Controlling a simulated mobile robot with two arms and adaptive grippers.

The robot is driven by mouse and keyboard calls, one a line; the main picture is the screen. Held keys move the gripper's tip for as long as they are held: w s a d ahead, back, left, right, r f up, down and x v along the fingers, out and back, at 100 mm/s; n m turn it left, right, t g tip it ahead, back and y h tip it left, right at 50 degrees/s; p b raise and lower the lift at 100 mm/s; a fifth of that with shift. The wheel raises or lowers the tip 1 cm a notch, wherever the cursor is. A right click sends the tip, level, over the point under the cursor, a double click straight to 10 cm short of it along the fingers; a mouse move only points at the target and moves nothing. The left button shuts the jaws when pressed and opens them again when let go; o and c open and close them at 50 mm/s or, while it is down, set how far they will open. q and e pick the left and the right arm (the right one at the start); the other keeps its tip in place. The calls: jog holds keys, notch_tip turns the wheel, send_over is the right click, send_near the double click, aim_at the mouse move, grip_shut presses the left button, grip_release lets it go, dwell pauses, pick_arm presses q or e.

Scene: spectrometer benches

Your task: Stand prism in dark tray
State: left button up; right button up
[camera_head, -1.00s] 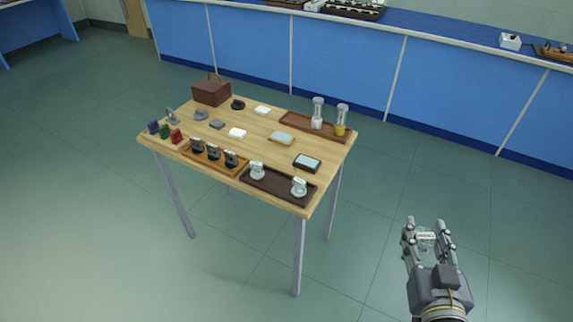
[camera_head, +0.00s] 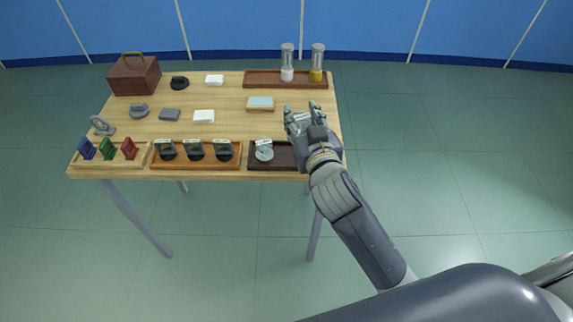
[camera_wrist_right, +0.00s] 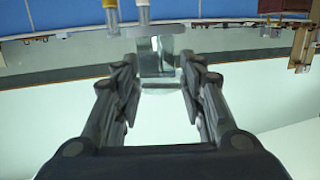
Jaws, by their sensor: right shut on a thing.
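The dark tray (camera_head: 286,160) lies at the table's front right, partly hidden by my right arm. A white round-faced piece (camera_head: 264,151) stands in its left part; the tray's right end is covered by my arm. My right gripper (camera_head: 301,116) is shut on the clear glass prism (camera_wrist_right: 157,55), which shows between the fingertips in the right wrist view. In the head view the gripper is over the table's right side, beyond the tray; its height above the top is hard to judge. My left gripper is not in view.
A brown tray (camera_head: 262,79) with two glass cylinders (camera_head: 287,62) (camera_head: 317,63) stands at the back right. An orange-brown tray (camera_head: 228,164) with black mounts adjoins the dark tray's left. A light blue-topped block (camera_head: 260,104) lies left of my gripper.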

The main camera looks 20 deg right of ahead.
aim_at(296, 117)
jog(key=w, duration=0.1)
jog(key=w+f+b, duration=0.1)
jog(key=f, duration=0.1)
jog(key=shift+w+a+f, duration=0.1)
jog(key=shift+w+a, duration=0.15)
jog(key=shift+w, duration=0.15)
notch_tip(296, 117, down, 4)
jog(key=shift+f+b, duration=0.15)
jog(key=shift+b, duration=0.35)
jog(key=shift+f, duration=0.7)
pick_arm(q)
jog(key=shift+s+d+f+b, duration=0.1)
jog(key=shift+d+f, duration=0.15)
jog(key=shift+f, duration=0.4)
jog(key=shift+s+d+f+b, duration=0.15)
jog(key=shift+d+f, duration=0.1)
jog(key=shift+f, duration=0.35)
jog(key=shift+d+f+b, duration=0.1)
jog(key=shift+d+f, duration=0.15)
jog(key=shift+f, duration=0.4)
pick_arm(e)
jog(key=shift+f, duration=1.55)
jog(key=shift+a, duration=0.1)
jog(key=shift+f, duration=0.1)
jog(key=o, duration=0.8)
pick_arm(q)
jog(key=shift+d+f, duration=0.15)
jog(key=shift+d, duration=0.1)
